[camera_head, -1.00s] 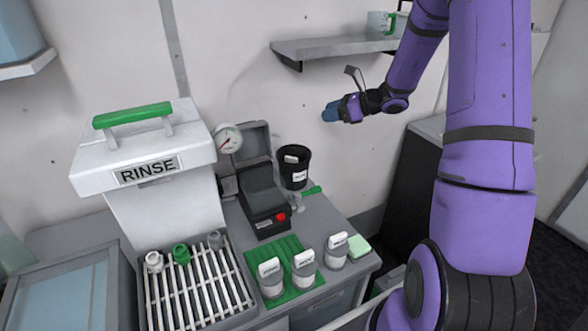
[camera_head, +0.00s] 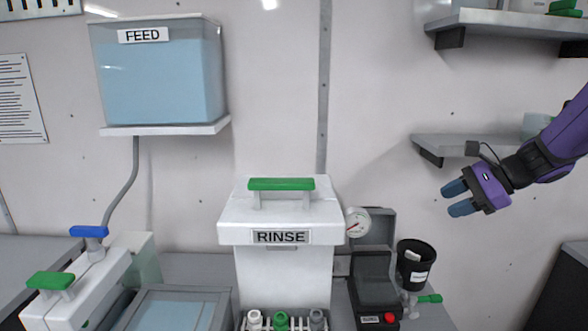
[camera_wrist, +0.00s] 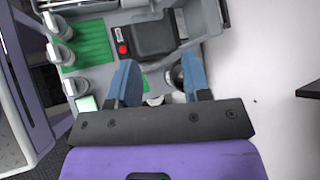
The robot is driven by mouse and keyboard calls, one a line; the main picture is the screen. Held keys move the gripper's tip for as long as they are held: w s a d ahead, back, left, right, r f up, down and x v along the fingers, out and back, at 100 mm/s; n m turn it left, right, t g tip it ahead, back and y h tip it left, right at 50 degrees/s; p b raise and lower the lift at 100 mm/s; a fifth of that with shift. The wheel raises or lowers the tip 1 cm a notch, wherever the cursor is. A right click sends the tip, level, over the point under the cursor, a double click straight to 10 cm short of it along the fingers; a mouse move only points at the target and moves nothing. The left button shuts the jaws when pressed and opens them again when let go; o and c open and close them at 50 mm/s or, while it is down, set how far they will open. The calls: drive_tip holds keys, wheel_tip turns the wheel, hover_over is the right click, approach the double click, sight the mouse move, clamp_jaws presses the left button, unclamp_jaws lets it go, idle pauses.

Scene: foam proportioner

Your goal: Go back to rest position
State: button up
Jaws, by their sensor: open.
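My gripper (camera_head: 458,199) is open and empty at the right of the head view. It hangs in the air, with its two blue fingertips pointing left and a gap between them. It is above and to the right of the black cup (camera_head: 416,266) and below the lower wall shelf (camera_head: 470,144). In the wrist view the two blue fingers (camera_wrist: 160,86) are spread apart with nothing between them. The counter with the black device (camera_wrist: 150,38) lies beyond them.
The white RINSE box (camera_head: 285,220) with a green handle stands mid-view, a gauge (camera_head: 357,222) beside it. The FEED tank (camera_head: 160,75) sits on a wall shelf. Labelled jars (camera_wrist: 75,87) stand by a green mat (camera_wrist: 92,40). Wall space left of my gripper is free.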

drive_tip(key=s+a+r+n+h, duration=0.1)
drive_tip(key=s+r+n+h, duration=0.1)
drive_tip(key=s+n, duration=0.3)
drive_tip(key=s+a+r+n+h, duration=0.2)
drive_tip(key=s+n, duration=0.4)
drive_tip(key=s, duration=0.6)
drive_tip(key=s+a+r+n+h, duration=0.1)
drive_tip(key=s+r+n+h, duration=0.3)
drive_tip(key=s+n, duration=0.2)
drive_tip(key=s, duration=0.2)
drive_tip(key=shift+s+a+r+t+h, duration=0.2)
drive_tip(key=shift+s+t+h, duration=0.1)
drive_tip(key=shift+s+h, duration=0.1)
